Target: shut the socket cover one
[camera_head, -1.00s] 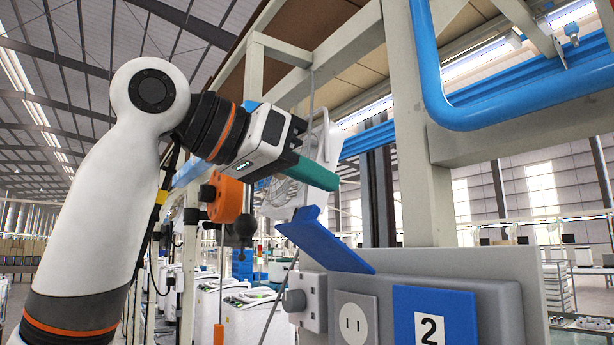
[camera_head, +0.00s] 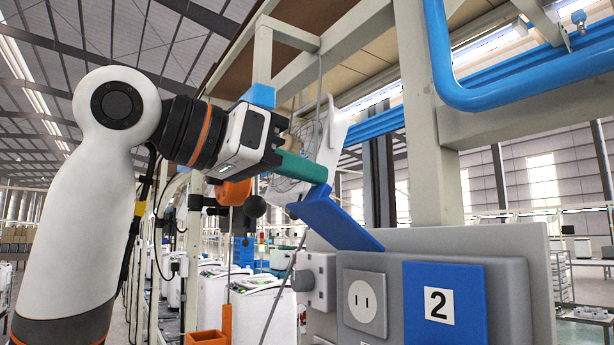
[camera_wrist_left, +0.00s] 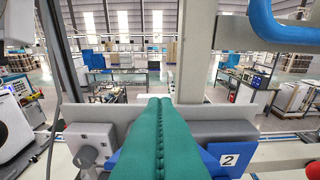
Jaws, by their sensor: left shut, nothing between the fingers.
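Socket cover one is a blue flap (camera_head: 338,226), raised and tilted above an exposed round two-slot socket (camera_head: 362,303) on the grey panel. My left gripper (camera_head: 318,173) has green fingers, shut and empty. Its tips are at the flap's upper edge in the head view; whether they touch cannot be told. In the left wrist view the shut fingers (camera_wrist_left: 160,105) reach over the panel, and blue shows on both sides of them, partly hidden. My right gripper is not in view.
A blue cover marked 2 (camera_head: 444,306) lies flat beside the socket. A grey knob (camera_head: 303,281) sticks out at the panel's left. A beige post (camera_head: 426,120) and a blue pipe (camera_head: 450,75) stand close behind and above. A fan (camera_head: 318,150) is behind my gripper.

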